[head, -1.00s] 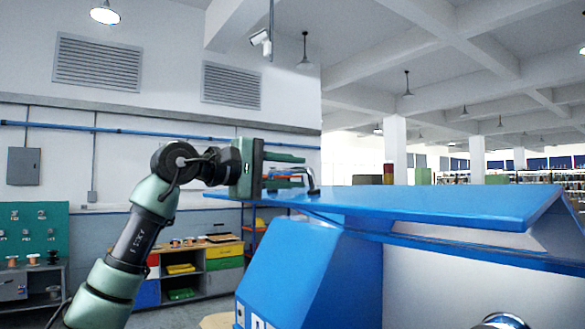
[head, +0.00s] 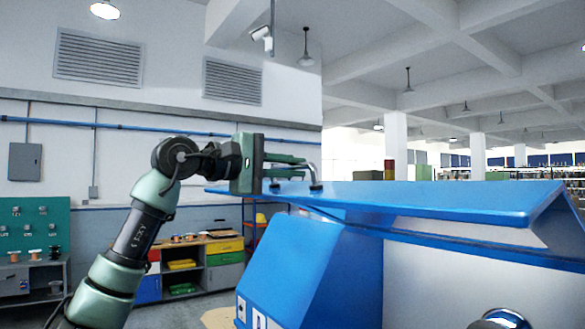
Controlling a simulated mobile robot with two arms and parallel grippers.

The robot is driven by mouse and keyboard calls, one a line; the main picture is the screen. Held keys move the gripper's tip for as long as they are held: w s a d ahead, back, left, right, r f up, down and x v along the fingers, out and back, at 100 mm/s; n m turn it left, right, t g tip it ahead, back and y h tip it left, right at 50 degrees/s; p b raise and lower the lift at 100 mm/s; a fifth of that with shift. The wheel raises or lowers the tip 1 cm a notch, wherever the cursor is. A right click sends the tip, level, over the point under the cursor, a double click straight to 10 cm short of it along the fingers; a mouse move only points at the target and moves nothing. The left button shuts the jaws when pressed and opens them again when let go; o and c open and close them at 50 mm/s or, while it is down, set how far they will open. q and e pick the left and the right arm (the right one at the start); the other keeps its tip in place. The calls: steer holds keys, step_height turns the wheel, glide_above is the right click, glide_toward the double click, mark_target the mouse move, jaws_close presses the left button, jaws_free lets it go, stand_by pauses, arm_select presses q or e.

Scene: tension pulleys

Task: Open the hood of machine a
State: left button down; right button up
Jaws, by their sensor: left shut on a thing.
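The blue hood (head: 430,203) of the machine is a wide panel at the right, its front edge raised a little above the blue and white body (head: 310,265), with a gap between them. A metal handle (head: 316,177) stands on the hood's top near its left end. My left gripper (head: 308,170) comes in from the left over that end and is shut on the handle. The fingers partly hide the handle. My right gripper is not in view.
A low shelf unit with coloured drawers (head: 225,247) stands behind at the left. A green pegboard (head: 35,228) and a small bench are at the far left. A round shiny metal part (head: 503,318) shows at the bottom right.

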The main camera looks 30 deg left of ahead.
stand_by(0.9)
arm_select(q)
step_height(320, 180, down, 13)
steer(key=s+a+t+h+b, duration=0.1)
steer(key=s+t+b, duration=0.1)
steer(key=b, duration=1.3)
steer(key=shift+s, duration=0.45)
steer(key=shift+a, duration=0.1)
steer(key=c, duration=1.5)
jaws_free()
steer(key=shift+w, duration=0.1)
steer(key=shift+o, duration=0.2)
